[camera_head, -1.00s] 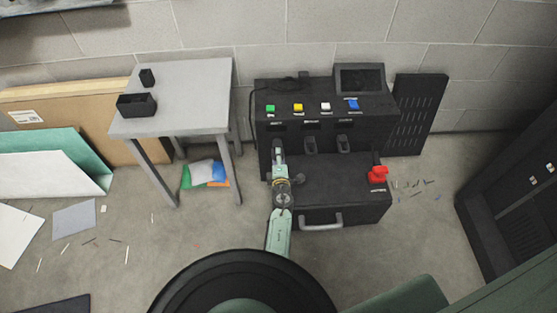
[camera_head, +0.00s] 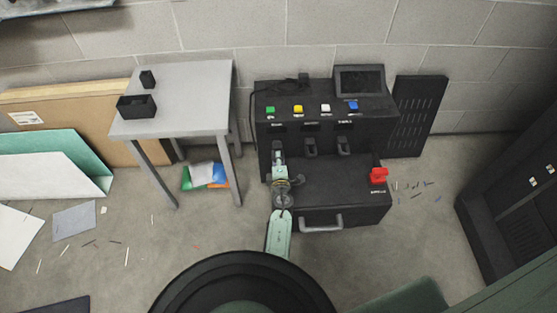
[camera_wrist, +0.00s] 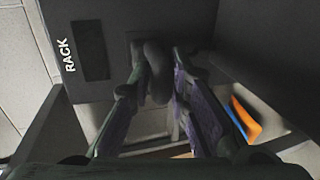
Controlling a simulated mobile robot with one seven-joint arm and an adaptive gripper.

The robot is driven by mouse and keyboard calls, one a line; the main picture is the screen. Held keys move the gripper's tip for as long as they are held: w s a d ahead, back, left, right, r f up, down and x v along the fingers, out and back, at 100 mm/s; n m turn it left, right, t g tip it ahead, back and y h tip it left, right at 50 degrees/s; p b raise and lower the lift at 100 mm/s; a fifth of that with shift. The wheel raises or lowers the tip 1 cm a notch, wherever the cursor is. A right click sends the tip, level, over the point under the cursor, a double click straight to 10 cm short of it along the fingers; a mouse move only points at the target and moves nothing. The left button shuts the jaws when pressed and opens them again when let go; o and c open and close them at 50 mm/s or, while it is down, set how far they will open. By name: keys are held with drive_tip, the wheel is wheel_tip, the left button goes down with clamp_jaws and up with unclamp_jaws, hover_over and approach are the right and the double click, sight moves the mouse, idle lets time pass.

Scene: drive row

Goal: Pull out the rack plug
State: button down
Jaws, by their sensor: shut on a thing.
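The rack plug (camera_wrist: 157,72) is a dark, rounded handle at the front of the black machine (camera_head: 335,180). In the wrist view it lies between my two fingers, beside a dark slot and the white label "RACK" (camera_wrist: 68,50). My gripper (camera_head: 278,152) is at the leftmost place in the row of plugs and is shut on this handle. In the head view my gripper hides most of the plug. I cannot tell whether the plug is still seated.
Two similar dark plugs (camera_head: 310,147) (camera_head: 343,145) are to the right of my gripper. Green, yellow, white and blue buttons (camera_head: 298,109) line the top. A red switch (camera_head: 378,175) is at the right. A grey table (camera_head: 190,85) with a small black bin (camera_head: 137,106) stands left.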

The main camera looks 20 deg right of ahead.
drive_tip(key=shift+s+f, duration=0.15)
drive_tip(key=shift+f, duration=0.05)
drive_tip(key=shift+s+a, duration=0.15)
drive_tip(key=shift+s, duration=0.4)
drive_tip(key=shift+s+f, duration=0.15)
drive_tip(key=shift+f, duration=0.05)
drive_tip(key=c, duration=1.8)
unclamp_jaws()
drive_tip(key=shift+o, duration=1.1)
drive_tip(key=shift+r, duration=0.15)
drive_tip(key=shift+r, duration=0.1)
